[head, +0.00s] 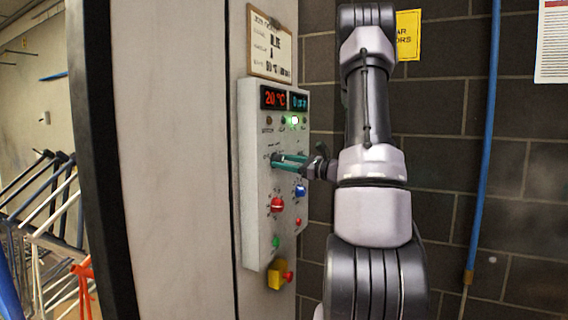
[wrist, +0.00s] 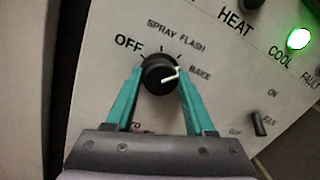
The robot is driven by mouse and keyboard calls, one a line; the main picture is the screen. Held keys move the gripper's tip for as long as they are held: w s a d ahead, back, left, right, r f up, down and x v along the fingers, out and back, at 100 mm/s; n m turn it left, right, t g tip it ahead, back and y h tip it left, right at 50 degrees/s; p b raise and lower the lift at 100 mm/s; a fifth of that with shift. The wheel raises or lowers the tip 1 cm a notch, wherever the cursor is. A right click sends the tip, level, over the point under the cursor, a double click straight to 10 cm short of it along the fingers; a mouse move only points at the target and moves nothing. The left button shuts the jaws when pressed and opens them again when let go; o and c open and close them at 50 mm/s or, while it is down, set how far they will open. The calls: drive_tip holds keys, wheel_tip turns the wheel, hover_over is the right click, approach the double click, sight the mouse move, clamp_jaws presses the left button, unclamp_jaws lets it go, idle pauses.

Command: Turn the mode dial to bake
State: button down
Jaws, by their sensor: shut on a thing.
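The mode dial (wrist: 160,75) is a round black knob with a white pointer line on the pale control panel (head: 250,215). In the wrist view the pointer aims right and slightly up, toward the BAKE label (wrist: 200,72). OFF, SPRAY and FLASH labels run round its left and top. My gripper (wrist: 159,78) has its teal fingers on either side of the dial, shut on it. In the head view my gripper (head: 288,161) reaches the panel from the right, and its fingers mostly hide the dial.
A small black fan switch (wrist: 260,124) is right of the dial. A green COOL lamp (wrist: 299,38) is lit. Below the dial in the head view are a red knob (head: 277,205), a blue knob (head: 300,190) and a yellow-and-red switch (head: 280,275). A clipboard (head: 270,45) hangs above the panel.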

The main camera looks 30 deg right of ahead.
drive_tip(key=shift+m+h, duration=0.3)
drive_tip(key=shift+m, duration=1.8)
drive_tip(key=shift+c, duration=1.3)
unclamp_jaws()
drive_tip(key=shift+a+f, duration=0.1)
